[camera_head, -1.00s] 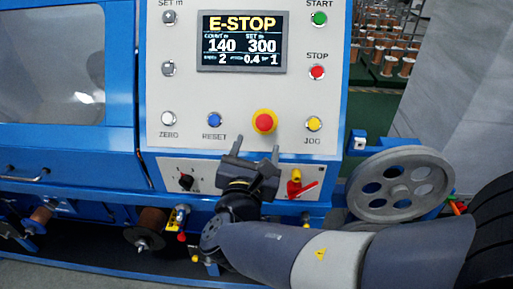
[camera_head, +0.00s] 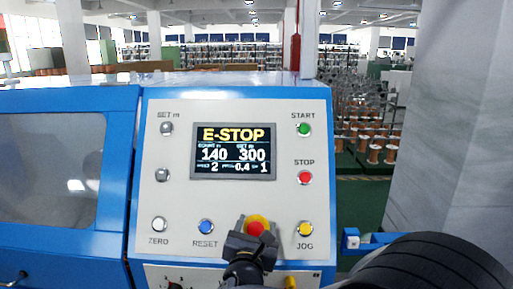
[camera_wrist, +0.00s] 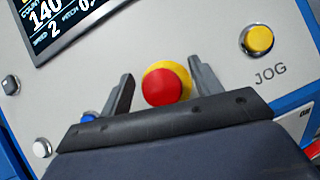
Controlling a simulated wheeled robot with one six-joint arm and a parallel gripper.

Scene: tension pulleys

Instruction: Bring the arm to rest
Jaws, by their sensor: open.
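My gripper (camera_head: 257,226) is in front of the lower middle of the control panel (camera_head: 165,200), around the line of sight to the red emergency-stop button (camera_head: 255,229) with its yellow collar. In the wrist view my gripper (camera_wrist: 160,80) has its two fingers spread wide and empty, with the red button (camera_wrist: 166,87) showing between them. I cannot tell whether the fingers touch the button or panel. The panel's screen (camera_head: 233,151) reads E-STOP, with 140 and 300 below.
Near my gripper are the blue RESET button (camera_head: 206,227) and the yellow JOG button (camera_head: 305,229). The green START (camera_head: 305,129) and red STOP (camera_head: 305,177) buttons sit higher right. A grey pillar (camera_head: 460,130) stands to the right.

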